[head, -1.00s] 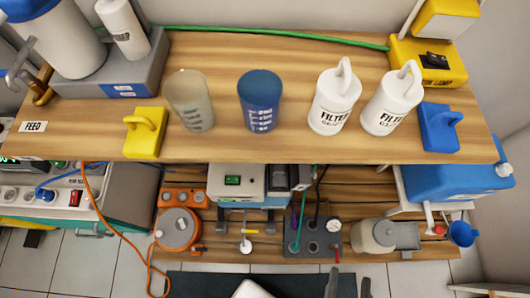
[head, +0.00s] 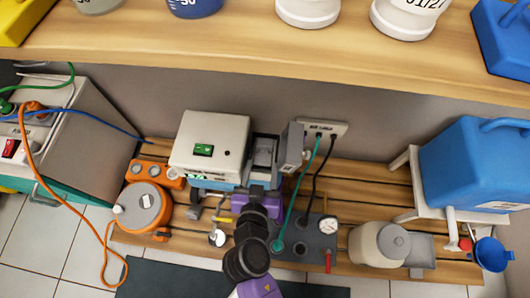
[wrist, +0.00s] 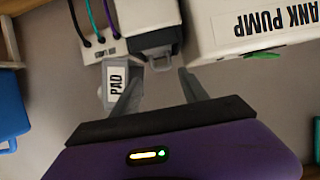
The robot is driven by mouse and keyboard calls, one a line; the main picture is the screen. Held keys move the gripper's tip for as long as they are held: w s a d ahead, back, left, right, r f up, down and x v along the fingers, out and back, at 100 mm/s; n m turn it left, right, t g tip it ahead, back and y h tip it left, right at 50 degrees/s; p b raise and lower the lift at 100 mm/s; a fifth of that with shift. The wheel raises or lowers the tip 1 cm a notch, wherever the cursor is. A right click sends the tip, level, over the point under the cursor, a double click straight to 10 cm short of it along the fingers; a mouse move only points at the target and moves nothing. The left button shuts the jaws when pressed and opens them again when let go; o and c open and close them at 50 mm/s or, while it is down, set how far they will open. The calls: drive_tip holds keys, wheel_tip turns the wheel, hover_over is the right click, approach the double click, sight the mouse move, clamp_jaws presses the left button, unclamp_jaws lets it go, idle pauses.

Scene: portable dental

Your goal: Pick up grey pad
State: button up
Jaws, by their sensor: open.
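A grey pad with a white label reading PAD shows in the wrist view (wrist: 115,82), left of centre beside the left finger. In the head view it appears as a small grey block (head: 291,148) on the right of the dark grey unit. My gripper (wrist: 160,70) is open. Its two fingers point at the dark grey unit, with a small grey tab between and beyond the tips. The pad lies outside the finger gap, partly overlapped by the left finger. I cannot tell whether they touch. In the head view my arm hides part of the lower shelf.
A white tank pump (head: 208,143) stands left of the dark grey unit (head: 263,155). A socket strip (head: 322,127) with green and black cables is at the right. A blue container (head: 470,165) stands far right. The upper shelf (head: 240,42) overhangs the lower slatted shelf.

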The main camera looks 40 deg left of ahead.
sight(263, 156)
drive_tip(key=b+x, duration=0.2)
drive_tip(key=x, duration=0.5)
drive_tip(key=shift+w+a+f+b, duration=0.15)
drive_tip(key=shift+a+f+b, duration=0.15)
drive_tip(key=shift+a, duration=0.05)
drive_tip(key=c, duration=1.1)
